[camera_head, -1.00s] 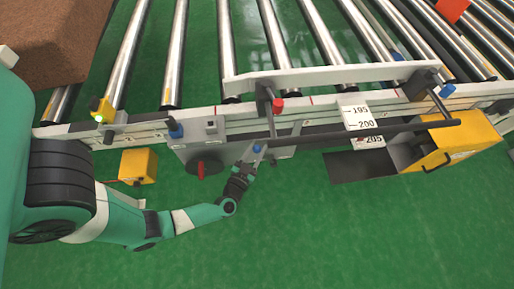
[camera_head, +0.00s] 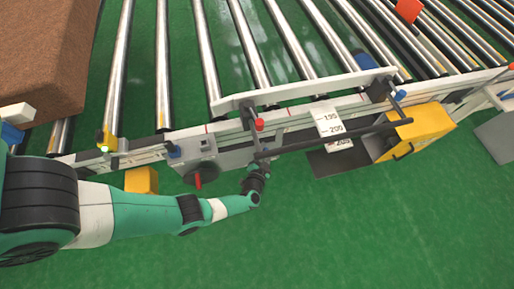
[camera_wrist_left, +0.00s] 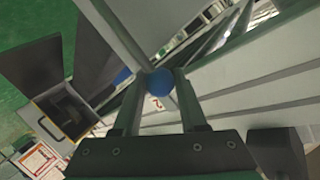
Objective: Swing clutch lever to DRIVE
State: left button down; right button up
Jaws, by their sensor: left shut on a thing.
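My left gripper (camera_head: 260,167) is at the front side of the conveyor frame, just right of the grey box (camera_head: 222,163). In the left wrist view its two fingers (camera_wrist_left: 158,98) are shut on a blue ball knob (camera_wrist_left: 159,82). The knob seems to be the end of a lever; its shaft is mostly hidden, and I cannot read any DRIVE mark. The grey box carries a dark round disc with a red handle (camera_head: 198,180) pointing down, left of the gripper. My right gripper is not in view.
A red-knobbed post (camera_head: 259,125) and a long dark bar (camera_head: 340,137) stand close above the gripper. Green floor in front is clear.

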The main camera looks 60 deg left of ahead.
pick_arm(q)
jog(key=shift+w+d+f+m+g, duration=0.15)
jog(key=shift+w+m+g, duration=0.1)
jog(key=shift+w, duration=0.35)
jog(key=shift+w+d+f+m+g, duration=0.15)
jog(key=shift+w+m, duration=0.1)
jog(key=shift+w, duration=0.3)
jog(key=shift+r, duration=0.1)
jog(key=shift+c, duration=2.3)
grip_release()
jog(key=p+v, duration=0.7)
jog(key=v, duration=0.4)
jog(key=shift+s+r, duration=0.2)
jog(key=shift+d, duration=0.1)
jog(key=shift+c, duration=0.2)
